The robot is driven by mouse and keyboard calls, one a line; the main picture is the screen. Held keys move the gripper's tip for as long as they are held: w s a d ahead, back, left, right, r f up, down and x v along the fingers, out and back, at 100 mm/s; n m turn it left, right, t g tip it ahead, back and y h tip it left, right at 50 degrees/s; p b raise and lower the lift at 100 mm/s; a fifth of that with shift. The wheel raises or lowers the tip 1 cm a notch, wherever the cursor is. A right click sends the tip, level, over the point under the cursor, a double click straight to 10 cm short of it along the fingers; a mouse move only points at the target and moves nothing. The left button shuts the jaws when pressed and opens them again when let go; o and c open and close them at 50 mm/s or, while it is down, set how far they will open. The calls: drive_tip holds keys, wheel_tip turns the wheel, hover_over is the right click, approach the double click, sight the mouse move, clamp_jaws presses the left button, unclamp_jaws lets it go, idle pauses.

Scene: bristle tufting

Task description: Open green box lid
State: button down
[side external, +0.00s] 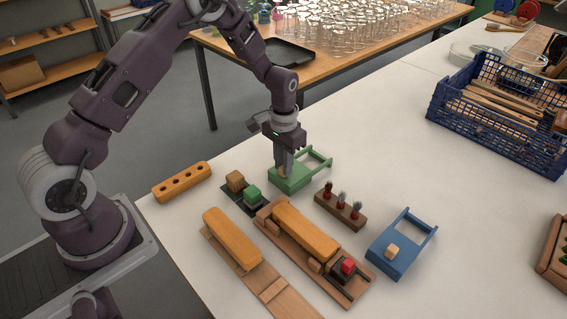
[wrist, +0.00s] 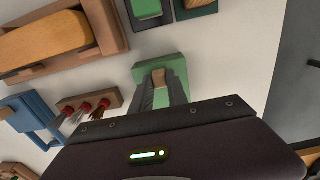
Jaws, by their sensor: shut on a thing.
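The green box (side external: 291,184) stands on the white table, with a green rail frame (side external: 320,158) reaching out behind it to the right. A small tan wooden knob (wrist: 158,76) is on its top. My gripper (side external: 283,169) points down over the box, and its fingers are shut on the knob. The wrist view shows the knob between the fingers and the green box (wrist: 152,65) just beyond. The fingers hide part of the box top, and the lid appears to lie over the box.
A blue box (side external: 385,262) with a tan knob stands at the front right. A wooden block with red-handled brushes (side external: 340,209) is close to the green box. A tray with a green cube (side external: 253,192) stands on its left. A blue crate (side external: 490,120) is far right; table between is clear.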

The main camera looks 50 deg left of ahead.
drive_tip(key=w, duration=0.9)
drive_tip(key=shift+w, duration=0.25)
drive_tip(key=shift+r, duration=0.1)
drive_tip(key=c, duration=1.3)
unclamp_jaws()
wheel_tip(320, 180, up, 7)
drive_tip(key=shift+r, duration=0.1)
